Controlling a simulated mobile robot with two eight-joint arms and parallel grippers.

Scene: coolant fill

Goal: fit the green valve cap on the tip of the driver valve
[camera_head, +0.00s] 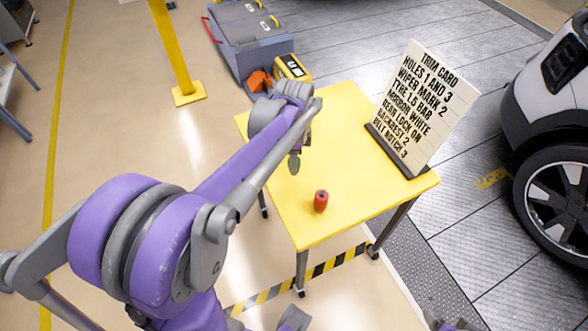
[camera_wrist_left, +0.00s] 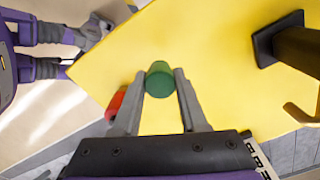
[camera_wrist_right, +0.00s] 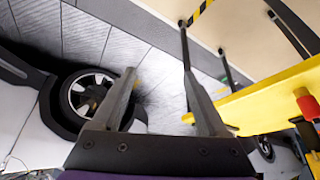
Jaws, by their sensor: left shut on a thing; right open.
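The green valve cap (camera_wrist_left: 159,80) is held between the fingertips of my left gripper (camera_wrist_left: 161,76) in the left wrist view. In the head view my left gripper (camera_head: 294,158) hangs over the left part of the yellow table, with the green cap (camera_head: 294,166) below it. My right gripper (camera_wrist_right: 158,78) is open and empty in its wrist view. A car wheel (camera_head: 562,208) stands at the right of the head view and shows beyond my right gripper in its wrist view (camera_wrist_right: 92,97). I cannot make out the driver valve or its tip.
A red cylinder (camera_head: 321,201) stands on the yellow table (camera_head: 280,218). A trim card (camera_head: 424,110) stands upright at its right edge. A grey toolbox (camera_head: 248,35) and a yellow device (camera_head: 292,68) are behind. Open floor lies between table and car.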

